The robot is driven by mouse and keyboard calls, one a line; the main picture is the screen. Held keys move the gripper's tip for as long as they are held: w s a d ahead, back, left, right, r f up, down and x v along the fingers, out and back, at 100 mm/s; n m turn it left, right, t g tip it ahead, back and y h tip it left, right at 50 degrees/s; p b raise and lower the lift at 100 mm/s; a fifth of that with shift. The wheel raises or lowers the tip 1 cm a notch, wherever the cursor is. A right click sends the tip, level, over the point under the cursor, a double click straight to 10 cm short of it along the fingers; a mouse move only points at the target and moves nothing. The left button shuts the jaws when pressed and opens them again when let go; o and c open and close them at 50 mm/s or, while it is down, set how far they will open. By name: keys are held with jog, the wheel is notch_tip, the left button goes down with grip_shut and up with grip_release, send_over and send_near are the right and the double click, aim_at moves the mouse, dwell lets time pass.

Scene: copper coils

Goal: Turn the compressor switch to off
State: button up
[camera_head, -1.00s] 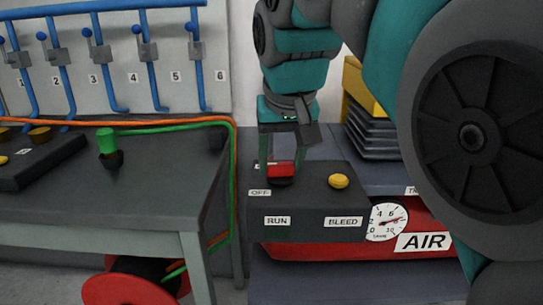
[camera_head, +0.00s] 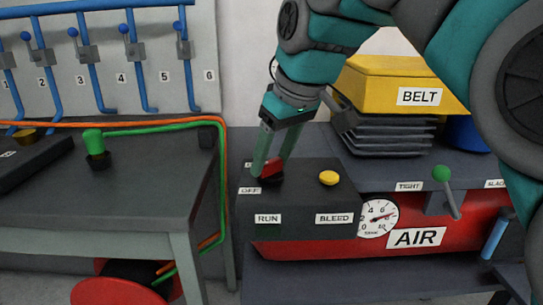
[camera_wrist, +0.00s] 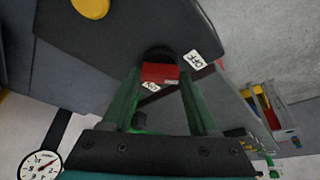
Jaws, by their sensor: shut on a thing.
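The red compressor switch (camera_head: 272,167) sits on top of the dark control box (camera_head: 310,195), by its back left corner. An OFF label (camera_head: 249,190) is at its left front. In the wrist view the red switch (camera_wrist: 160,73) shows between the finger ends, with the OFF label (camera_wrist: 194,60) to its right and another small label (camera_wrist: 151,86) just below it. My gripper (camera_head: 268,165) reaches down from above, tilted, with its green fingers shut on the switch. The fingers partly cover the switch in the head view.
A yellow button (camera_head: 329,178) is on the same box, right of the switch. RUN and BLEED labels are on its front. The gauge (camera_head: 378,217), red AIR tank (camera_head: 455,215) and a green-knobbed lever (camera_head: 446,190) are to the right. A yellow BELT cover (camera_head: 395,85) stands behind.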

dwell(0.3)
jog(key=o, duration=1.4)
jog(key=shift+v, duration=3.9)
